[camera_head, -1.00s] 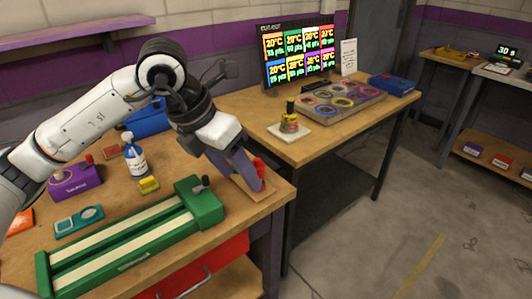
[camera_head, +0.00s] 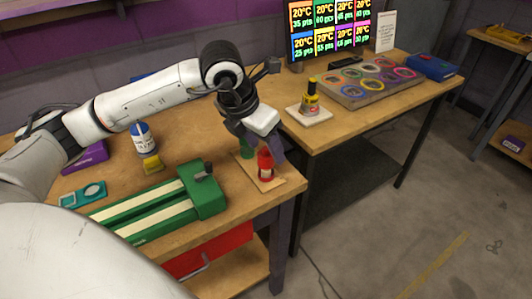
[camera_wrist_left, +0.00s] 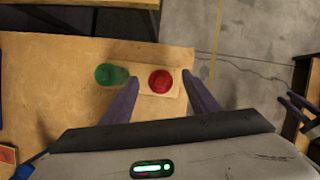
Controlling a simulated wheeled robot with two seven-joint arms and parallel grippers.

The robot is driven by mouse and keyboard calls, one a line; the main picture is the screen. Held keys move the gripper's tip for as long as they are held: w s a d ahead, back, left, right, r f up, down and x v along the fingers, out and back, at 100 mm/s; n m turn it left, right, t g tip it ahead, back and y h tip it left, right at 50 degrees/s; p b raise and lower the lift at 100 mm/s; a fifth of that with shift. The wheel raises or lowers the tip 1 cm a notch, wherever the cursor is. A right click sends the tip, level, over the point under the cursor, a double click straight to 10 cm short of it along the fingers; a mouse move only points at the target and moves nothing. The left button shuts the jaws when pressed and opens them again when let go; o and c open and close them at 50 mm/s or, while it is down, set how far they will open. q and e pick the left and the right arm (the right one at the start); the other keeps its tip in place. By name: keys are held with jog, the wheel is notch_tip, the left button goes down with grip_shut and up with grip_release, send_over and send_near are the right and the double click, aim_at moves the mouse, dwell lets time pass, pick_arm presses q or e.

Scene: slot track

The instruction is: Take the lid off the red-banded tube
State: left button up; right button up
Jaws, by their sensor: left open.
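The tube with the red lid (camera_head: 265,160) stands upright on a thin tan board (camera_head: 270,186) near the bench's right front corner. A white patch shows on its side. In the left wrist view I see the round red lid (camera_wrist_left: 161,81) from above, between my fingers, with a gap on both sides. My left gripper (camera_wrist_left: 161,76) is open and empty. In the head view my left gripper (camera_head: 270,145) hangs just above and behind the red lid. A green tube (camera_head: 246,148) stands beside it, partly behind my gripper, and shows in the wrist view (camera_wrist_left: 110,75).
A green slotted track (camera_head: 207,190) lies left of the board. A yellow-banded item (camera_head: 310,95) stands on the second bench.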

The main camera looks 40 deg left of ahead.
pick_arm(q)
jog(key=shift+x, duration=0.75)
jog(key=c, duration=1.1)
jog(key=shift+r, duration=0.15)
